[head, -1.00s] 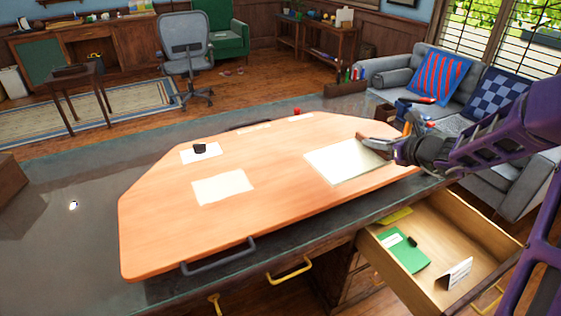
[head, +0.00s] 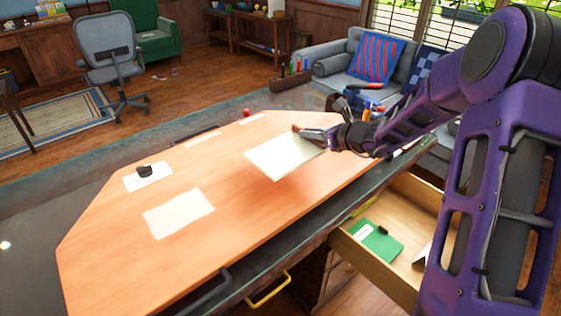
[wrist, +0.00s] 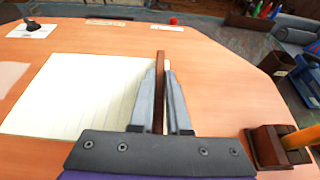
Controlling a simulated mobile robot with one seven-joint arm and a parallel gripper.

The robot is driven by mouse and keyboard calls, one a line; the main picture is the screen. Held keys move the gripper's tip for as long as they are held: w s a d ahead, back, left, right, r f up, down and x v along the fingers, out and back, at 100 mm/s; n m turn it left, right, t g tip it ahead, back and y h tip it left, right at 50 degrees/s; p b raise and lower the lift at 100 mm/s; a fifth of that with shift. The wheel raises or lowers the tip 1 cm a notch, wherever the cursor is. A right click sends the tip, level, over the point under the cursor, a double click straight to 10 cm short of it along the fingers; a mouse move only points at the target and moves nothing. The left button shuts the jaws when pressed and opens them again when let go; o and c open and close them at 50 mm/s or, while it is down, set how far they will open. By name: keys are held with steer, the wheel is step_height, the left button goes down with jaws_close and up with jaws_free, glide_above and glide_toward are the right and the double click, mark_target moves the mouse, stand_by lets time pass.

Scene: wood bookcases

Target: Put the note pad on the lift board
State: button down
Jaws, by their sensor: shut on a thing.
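The note pad (head: 284,158) is a pale lined pad with a brown binding edge. My gripper (head: 312,132) is shut on that binding at the pad's right edge. In the wrist view, the two grey fingers (wrist: 159,85) clasp the brown strip, with the lined page (wrist: 75,100) spreading to the left. The lift board (head: 130,235) is a large orange wooden board with cut corners and dark handles, lying on the grey desk top. The pad is over the board's right part, roughly flat. I cannot tell whether it touches the board.
On the board lie a blank sheet (head: 178,213), a sheet with a dark object (head: 144,171), and thin strips at the far edge. A red object (head: 245,112) stands beyond. An open drawer (head: 405,230) holds a green folder (head: 377,240). A brown pen holder (wrist: 268,148) is right of my gripper.

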steer(key=shift+f+b, duration=0.5)
steer(key=shift+f, duration=2.85)
steer(key=shift+f, duration=0.1)
steer(key=c, duration=0.9)
jaws_free()
steer(key=shift+s+d, duration=0.1)
steer(key=p+v, duration=0.1)
steer(key=v, duration=1.1)
